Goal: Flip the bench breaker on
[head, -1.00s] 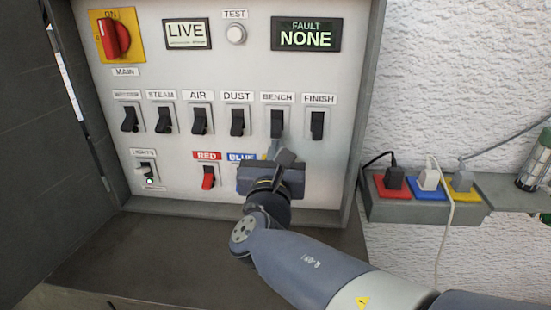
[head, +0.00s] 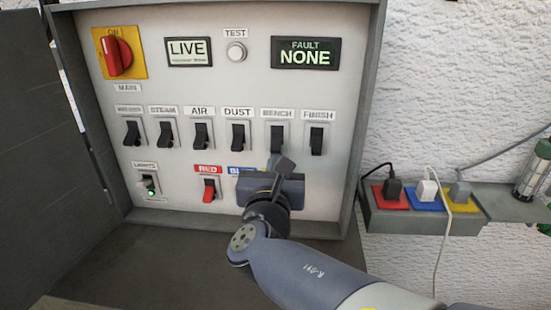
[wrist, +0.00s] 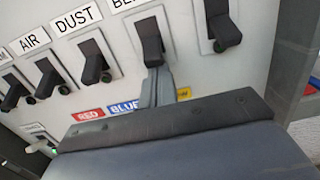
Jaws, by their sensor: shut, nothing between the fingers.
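The bench breaker (head: 277,137) is a black lever in a grey plate, fifth in the middle row of the panel. It also shows in the wrist view (wrist: 151,42) under its partly cut-off label. Its lever end sticks out toward me at the lower part of the plate, much like its neighbours. My gripper (wrist: 157,78) is shut and empty, its fingertips just below the lever end. The wrist view does not settle whether they touch. The fingers hide the spot under the lever where neighbouring breakers show small dark green dots. In the head view my gripper (head: 276,160) covers the area below it.
The finish breaker (head: 316,140) is close on the right and the dust breaker (head: 238,136) on the left. The red switch (head: 209,189) and blue label sit below. The red main knob (head: 119,57) is top left. The cabinet side wall (head: 365,120) bounds the right.

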